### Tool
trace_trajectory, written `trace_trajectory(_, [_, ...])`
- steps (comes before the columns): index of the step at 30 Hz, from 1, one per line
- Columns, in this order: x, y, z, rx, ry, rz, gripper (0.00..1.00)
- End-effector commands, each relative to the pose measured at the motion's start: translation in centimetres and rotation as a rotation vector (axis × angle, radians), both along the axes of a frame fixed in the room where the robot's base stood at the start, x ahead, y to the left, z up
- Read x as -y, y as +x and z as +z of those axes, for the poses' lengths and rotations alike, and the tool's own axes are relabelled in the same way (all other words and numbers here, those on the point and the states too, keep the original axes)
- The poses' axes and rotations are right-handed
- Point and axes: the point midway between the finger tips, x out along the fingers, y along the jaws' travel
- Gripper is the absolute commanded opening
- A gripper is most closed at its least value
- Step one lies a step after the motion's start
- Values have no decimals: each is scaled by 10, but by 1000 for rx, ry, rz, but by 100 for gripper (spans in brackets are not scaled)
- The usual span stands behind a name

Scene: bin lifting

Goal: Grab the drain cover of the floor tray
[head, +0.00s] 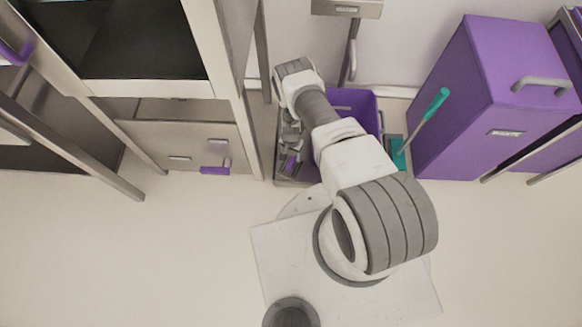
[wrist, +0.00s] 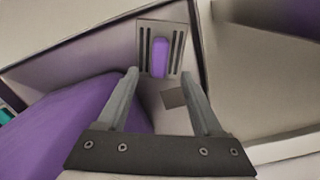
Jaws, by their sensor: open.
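The drain cover (wrist: 160,30) is a small light grey plate with dark slots on both sides and a purple handle (wrist: 161,56) in its middle. It lies at the far end of the grey floor tray (wrist: 205,60). My gripper (wrist: 159,73) is open and empty. Its two fingers point toward the cover, one on either side of the handle in the wrist view; no contact shows, and the remaining depth is hard to judge. In the head view, my gripper (head: 290,143) hangs over the left part of the tray (head: 296,183), with purple showing just below it.
A purple bin (head: 355,102) stands in the tray, right of my gripper; it fills the left of the wrist view (wrist: 75,120). A teal-handled tool (head: 430,110) and a large purple box (head: 490,100) stand further right. A metal cabinet (head: 190,135) is at left.

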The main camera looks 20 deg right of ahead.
Motion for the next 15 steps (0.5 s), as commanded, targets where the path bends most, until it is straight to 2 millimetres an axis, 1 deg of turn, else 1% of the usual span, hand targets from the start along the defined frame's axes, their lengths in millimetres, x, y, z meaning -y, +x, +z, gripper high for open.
trace_trajectory(2, [0, 0, -6, 0, 0, 0, 68])
trace_trajectory(9, [-1, -3, -43, 1, -1, 1, 68])
trace_trajectory(12, [-1, -3, -51, 1, -1, 1, 68])
trace_trajectory(15, [-1, -2, -53, 0, 0, 0, 68])
